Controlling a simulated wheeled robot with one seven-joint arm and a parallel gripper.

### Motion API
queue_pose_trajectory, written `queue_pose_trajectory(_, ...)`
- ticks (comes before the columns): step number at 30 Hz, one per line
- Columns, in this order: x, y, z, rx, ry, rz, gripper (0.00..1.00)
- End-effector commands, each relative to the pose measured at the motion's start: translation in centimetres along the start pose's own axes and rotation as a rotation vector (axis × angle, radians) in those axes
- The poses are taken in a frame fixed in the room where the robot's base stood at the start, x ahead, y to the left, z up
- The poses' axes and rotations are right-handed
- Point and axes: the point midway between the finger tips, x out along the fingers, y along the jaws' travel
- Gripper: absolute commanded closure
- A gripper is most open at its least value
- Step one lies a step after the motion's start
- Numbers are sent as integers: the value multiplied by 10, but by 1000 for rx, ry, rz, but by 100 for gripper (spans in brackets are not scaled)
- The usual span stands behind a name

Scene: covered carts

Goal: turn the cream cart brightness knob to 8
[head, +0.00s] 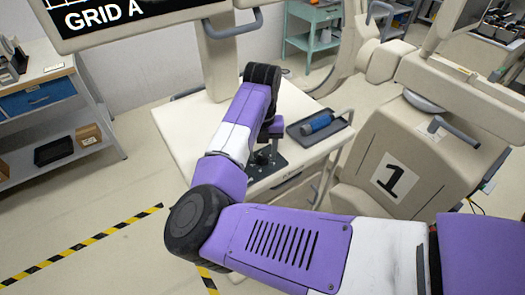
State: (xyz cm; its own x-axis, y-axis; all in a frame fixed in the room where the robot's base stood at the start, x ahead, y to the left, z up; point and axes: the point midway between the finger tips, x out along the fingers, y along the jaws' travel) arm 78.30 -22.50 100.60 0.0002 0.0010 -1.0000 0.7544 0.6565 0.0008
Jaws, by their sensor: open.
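The cream cart (185,125) stands in the middle of the head view, with a flat top and a column rising at its back. A dark panel (290,160) is on its top near the front edge, partly covered by my arm. I cannot make out the brightness knob or its marks; it may be hidden behind my wrist. My gripper (263,157) points down over the dark panel, small and partly hidden by my forearm. It looks open, and I cannot tell whether it touches anything.
A grey tray (340,124) with a blue cylindrical tool (317,123) lies right of my wrist. A screen reading GRID A (120,12) hangs at upper left. A cream machine marked 1 (430,150) stands close on the right. A shelf unit (50,125) is at left; floor between is clear.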

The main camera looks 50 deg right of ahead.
Motion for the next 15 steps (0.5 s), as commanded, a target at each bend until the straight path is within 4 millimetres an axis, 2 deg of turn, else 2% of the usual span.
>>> queue_pose_trajectory(3,0,0,0,0,0,0,52)
queue_pose_trajectory(10,0,0,0,0,0,0,97)
queue_pose_trajectory(11,0,0,0,0,0,0,100)
queue_pose_trajectory(15,0,0,0,2,-1,0,100)
